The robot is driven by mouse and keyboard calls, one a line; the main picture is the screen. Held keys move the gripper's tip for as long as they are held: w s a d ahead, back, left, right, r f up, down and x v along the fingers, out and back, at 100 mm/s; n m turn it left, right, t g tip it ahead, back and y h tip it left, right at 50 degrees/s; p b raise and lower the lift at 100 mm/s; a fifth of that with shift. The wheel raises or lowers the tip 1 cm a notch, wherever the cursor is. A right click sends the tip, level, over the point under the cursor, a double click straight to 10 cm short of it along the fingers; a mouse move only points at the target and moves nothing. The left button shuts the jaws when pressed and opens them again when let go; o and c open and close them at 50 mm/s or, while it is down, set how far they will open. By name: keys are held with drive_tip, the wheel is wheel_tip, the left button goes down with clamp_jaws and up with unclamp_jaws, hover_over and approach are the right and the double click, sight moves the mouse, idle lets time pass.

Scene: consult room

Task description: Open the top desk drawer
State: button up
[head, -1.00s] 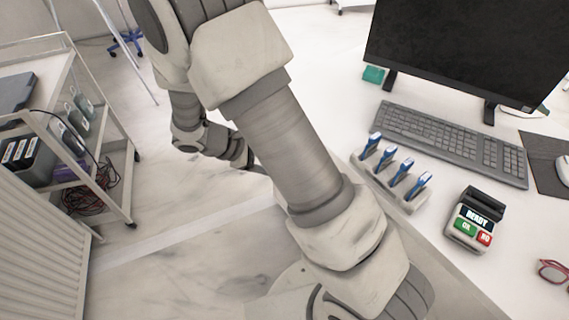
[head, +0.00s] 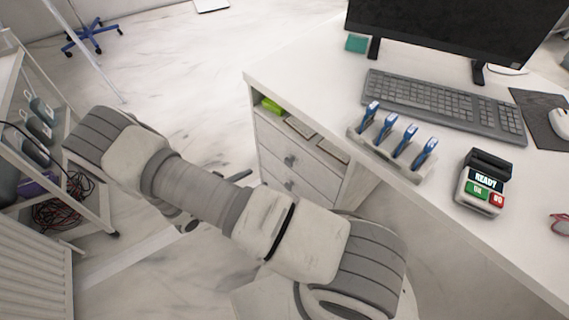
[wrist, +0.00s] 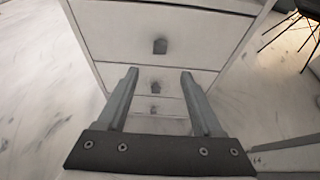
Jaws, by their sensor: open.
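The desk drawer unit shows in the head view below the desk's left end. Its top drawer (head: 300,160) has a grey knob (head: 290,161), and a second drawer with a knob sits below. In the wrist view the top drawer front (wrist: 110,35) fills the upper middle, with its knob (wrist: 160,46) just beyond my fingertips. Lower drawers with knobs show between the fingers. My gripper (wrist: 158,74) is open and empty, facing the drawer fronts, apart from the top knob. In the head view my arm hides most of the gripper.
An open space under the desktop (head: 330,85) holds a green item (head: 272,105) and flat items. On top are a keyboard (head: 445,105), monitor (head: 440,25), blue-tool rack (head: 400,140) and card terminal (head: 483,182). A cart (head: 95,195) stands left.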

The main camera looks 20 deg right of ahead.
sight(287, 162)
drive_tip(key=b+x, duration=0.2)
drive_tip(key=x, duration=1.3)
drive_tip(key=shift+w+d+b, duration=0.1)
drive_tip(key=shift+b, duration=0.3)
clamp_jaws()
idle(0.5)
